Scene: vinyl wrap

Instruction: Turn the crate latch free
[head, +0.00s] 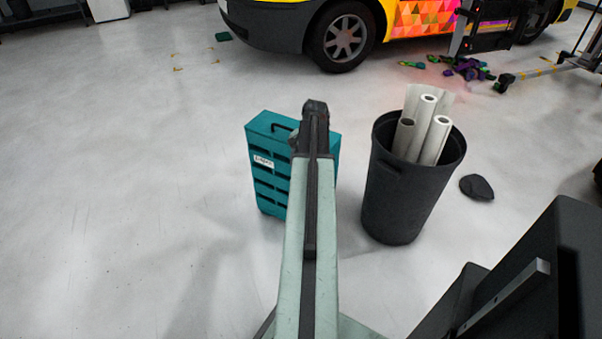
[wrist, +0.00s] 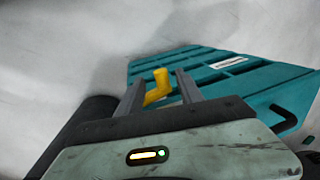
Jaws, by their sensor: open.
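The teal crate (head: 270,170) stands on the floor in the head view, with slotted sides, a white label and a dark top handle. My arm covers part of it. In the wrist view the teal crate (wrist: 230,75) fills the right side. A yellow latch (wrist: 158,84) with a bent, lever-like shape shows at the crate's near edge. My gripper (wrist: 160,76) is open, with one grey finger on each side of the latch in the picture. I cannot tell whether either finger touches it. The latch is hidden in the head view.
A dark bin (head: 395,205) holding several white rolls (head: 438,140) stands close to the right of the crate. A dark flat thing (head: 477,187) lies beyond it. A yellow van (head: 300,25) and coloured scraps (head: 467,68) are at the back. The floor at left is clear.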

